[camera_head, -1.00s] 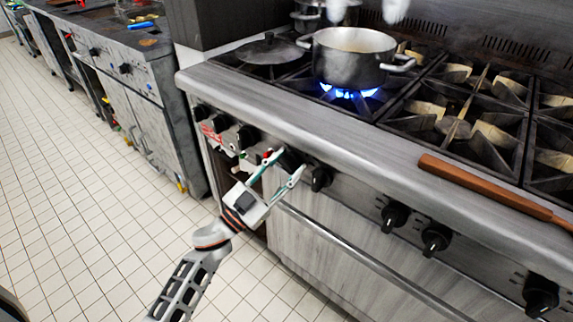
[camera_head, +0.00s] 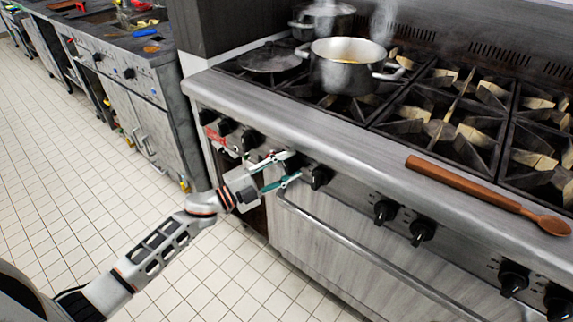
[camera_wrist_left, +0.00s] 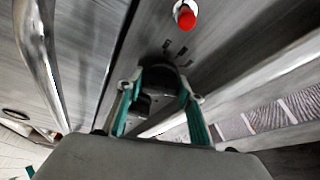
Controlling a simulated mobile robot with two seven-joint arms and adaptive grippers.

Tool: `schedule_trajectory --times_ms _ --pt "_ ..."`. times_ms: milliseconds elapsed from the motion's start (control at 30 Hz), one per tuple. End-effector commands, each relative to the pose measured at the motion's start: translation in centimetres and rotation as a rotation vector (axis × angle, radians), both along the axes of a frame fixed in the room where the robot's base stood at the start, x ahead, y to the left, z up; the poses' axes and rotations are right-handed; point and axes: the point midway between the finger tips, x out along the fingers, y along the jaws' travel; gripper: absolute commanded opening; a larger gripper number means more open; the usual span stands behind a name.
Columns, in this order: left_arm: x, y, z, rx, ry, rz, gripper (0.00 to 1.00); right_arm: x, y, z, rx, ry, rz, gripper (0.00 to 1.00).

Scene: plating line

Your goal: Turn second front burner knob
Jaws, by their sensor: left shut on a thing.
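The front of the steel range carries a row of black burner knobs. My left gripper (camera_head: 297,166) is shut on one of them. In the left wrist view, that dark knob (camera_wrist_left: 162,78) sits between the two green-sided fingers, against the panel; in the head view the fingers mostly hide it. A free knob (camera_head: 319,177) is just right of the gripper, and another (camera_head: 248,140) is to its left. A silver pot (camera_head: 348,67) steams on a burner behind, with no flame visible under it. My right gripper is not in view.
A wooden spoon (camera_head: 480,195) lies along the range's front ledge. An oven door handle (camera_head: 350,245) runs below the knobs. A red button or light (camera_wrist_left: 185,16) shows near the held knob. A second counter (camera_head: 130,75) stands left; the tiled floor between is clear.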

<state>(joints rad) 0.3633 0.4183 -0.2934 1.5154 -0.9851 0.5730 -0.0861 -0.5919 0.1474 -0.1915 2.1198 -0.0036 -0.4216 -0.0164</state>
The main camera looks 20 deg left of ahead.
Motion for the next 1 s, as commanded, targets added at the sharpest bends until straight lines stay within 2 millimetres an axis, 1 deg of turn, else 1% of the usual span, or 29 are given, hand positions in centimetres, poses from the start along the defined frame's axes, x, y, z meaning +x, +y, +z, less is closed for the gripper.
schedule_trajectory --times_ms 33,300,433,700,1000 --pt "0.1 0.0 0.6 0.043 -0.019 0.0 0.15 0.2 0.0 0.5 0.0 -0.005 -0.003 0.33" --pt "0.0 0.1 0.4 0.217 -0.081 0.001 0.15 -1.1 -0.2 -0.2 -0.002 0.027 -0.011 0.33" --pt "0.0 0.0 0.3 0.272 -0.1 -0.001 0.15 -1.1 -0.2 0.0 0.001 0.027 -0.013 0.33" --pt "0.0 0.0 0.0 0.33 -0.119 0.0 0.15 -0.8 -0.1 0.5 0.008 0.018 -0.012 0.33" --pt "0.0 0.0 -0.1 0.337 -0.122 0.0 0.15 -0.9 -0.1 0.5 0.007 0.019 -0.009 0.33"
